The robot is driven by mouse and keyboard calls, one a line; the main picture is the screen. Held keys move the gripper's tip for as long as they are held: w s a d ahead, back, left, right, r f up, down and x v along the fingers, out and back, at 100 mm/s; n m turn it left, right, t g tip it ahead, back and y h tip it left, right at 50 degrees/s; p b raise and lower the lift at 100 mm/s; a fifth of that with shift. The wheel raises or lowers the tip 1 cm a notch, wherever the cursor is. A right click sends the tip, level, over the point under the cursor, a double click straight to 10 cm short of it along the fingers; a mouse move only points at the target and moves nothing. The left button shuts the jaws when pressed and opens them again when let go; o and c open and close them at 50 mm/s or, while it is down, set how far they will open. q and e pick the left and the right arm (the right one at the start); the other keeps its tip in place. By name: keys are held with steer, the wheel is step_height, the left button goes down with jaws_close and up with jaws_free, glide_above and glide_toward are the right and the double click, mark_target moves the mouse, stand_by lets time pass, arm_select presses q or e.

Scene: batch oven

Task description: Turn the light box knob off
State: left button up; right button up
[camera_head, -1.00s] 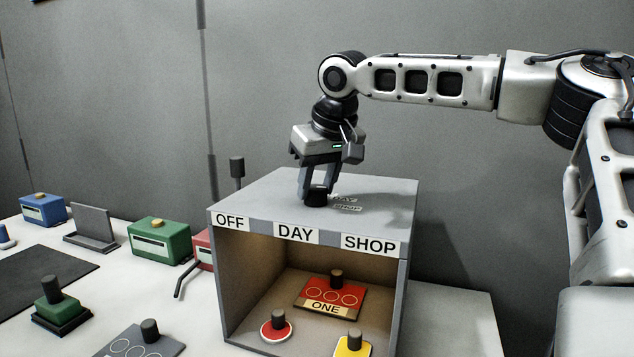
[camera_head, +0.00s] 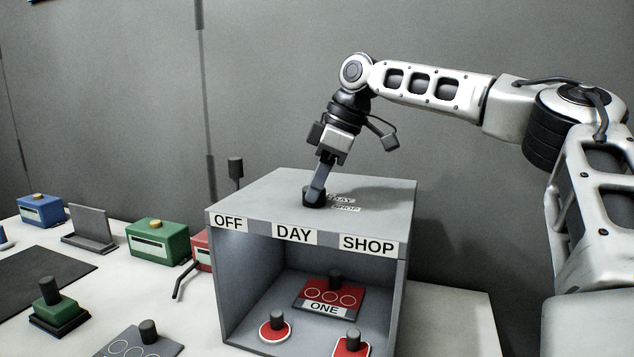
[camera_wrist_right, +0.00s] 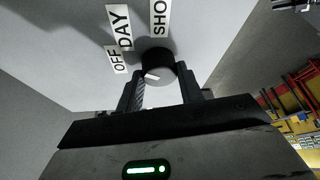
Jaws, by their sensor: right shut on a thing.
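The light box (camera_head: 312,240) is a grey open-fronted box with OFF, DAY and SHOP labels along its top front edge. Its dark round knob (camera_head: 308,201) sits on the top panel. My right gripper (camera_head: 315,192) reaches down from above, tilted and turned, shut on the knob. In the right wrist view the knob (camera_wrist_right: 157,58) is between the two fingers (camera_wrist_right: 158,76). Its white pointer mark faces left and slightly down, on the OFF-label side; its exact setting is hard to tell. The box interior is lit with cool, greyish light. My left gripper is not in view.
Inside the box are a red plate marked ONE (camera_head: 330,291), a round red piece (camera_head: 276,336) and another red piece (camera_head: 350,347), each with a dark peg. Green (camera_head: 158,240) and blue (camera_head: 41,210) boxes stand left. A dark post (camera_head: 236,172) rises behind the box.

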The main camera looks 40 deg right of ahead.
steer(key=n+g, duration=0.1)
steer(key=n, duration=0.2)
steer(key=n+y, duration=0.1)
steer(key=n, duration=0.1)
steer(key=shift+w+d+n+g, duration=0.1)
steer(key=shift+w+n+g, duration=0.05)
steer(key=shift+n+g, duration=0.25)
steer(key=shift+r, duration=0.1)
stand_by(0.3)
steer(key=o, duration=1)
steer(key=shift+d, duration=0.1)
